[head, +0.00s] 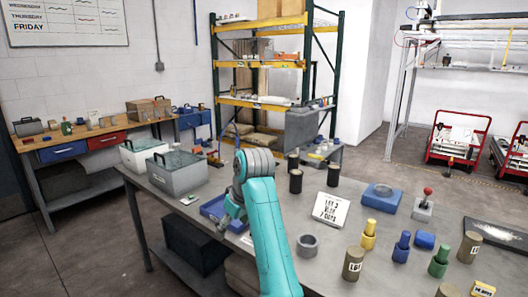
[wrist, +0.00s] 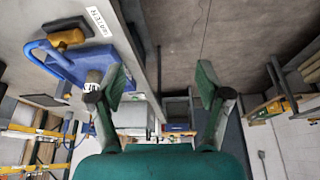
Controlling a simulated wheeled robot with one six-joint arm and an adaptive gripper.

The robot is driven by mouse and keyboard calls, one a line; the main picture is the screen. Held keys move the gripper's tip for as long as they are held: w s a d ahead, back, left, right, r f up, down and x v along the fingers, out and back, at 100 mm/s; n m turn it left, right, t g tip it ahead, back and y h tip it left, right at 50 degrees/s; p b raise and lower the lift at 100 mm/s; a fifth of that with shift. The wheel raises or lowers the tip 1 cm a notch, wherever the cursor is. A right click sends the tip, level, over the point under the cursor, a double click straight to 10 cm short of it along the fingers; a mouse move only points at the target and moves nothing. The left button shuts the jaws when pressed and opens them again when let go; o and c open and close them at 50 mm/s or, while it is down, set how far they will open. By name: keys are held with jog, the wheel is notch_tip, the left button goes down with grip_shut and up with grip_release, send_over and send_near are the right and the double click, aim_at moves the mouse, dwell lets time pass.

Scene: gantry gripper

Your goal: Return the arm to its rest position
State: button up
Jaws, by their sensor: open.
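My teal arm (head: 268,235) rises from the bottom of the head view, bends at a grey joint, and its wrist hangs down over the left part of the long grey table. My gripper (wrist: 160,88) shows in the wrist view with its two dark green fingers wide apart and nothing between them. In the head view the fingers are small and partly hidden by the arm. A blue tray (head: 212,208) lies on the table close to the wrist. In the wrist view, a blue tray (wrist: 64,66) shows beside the left finger.
Black cylinders (head: 296,181), a white sign (head: 331,210), a grey ring (head: 307,245) and several coloured weights stand to the arm's right. A shelf rack (head: 270,75) is behind. Floor at left is clear.

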jog(key=s+d+f+m+t, duration=0.1)
jog(key=s+d+f, duration=0.15)
jog(key=f, duration=0.85)
jog(key=s+d+f+m+t, duration=0.15)
jog(key=d+f, duration=0.25)
jog(key=f, duration=0.8)
jog(key=s+d+f+m+t, duration=0.1)
jog(key=s+d+f, duration=0.4)
jog(key=s+f, duration=0.25)
jog(key=s+d+f+m+t, duration=0.2)
jog(key=s+d+f, duration=0.3)
jog(key=s+f, duration=0.25)
jog(key=s+d+r+m+t+h, duration=0.15)
jog(key=s+d, duration=0.25)
jog(key=s, duration=0.8)
jog(key=s+d+m+t+h, duration=0.15)
jog(key=s+d, duration=0.25)
jog(key=s, duration=0.8)
jog(key=s+d+r+t, duration=0.2)
jog(key=s+r+t, duration=0.1)
jog(key=s+r, duration=1.3)
jog(key=shift+s+d+r+m, duration=0.15)
jog(key=shift+d+r+m, duration=0.05)
jog(key=shift+r+m, duration=0.15)
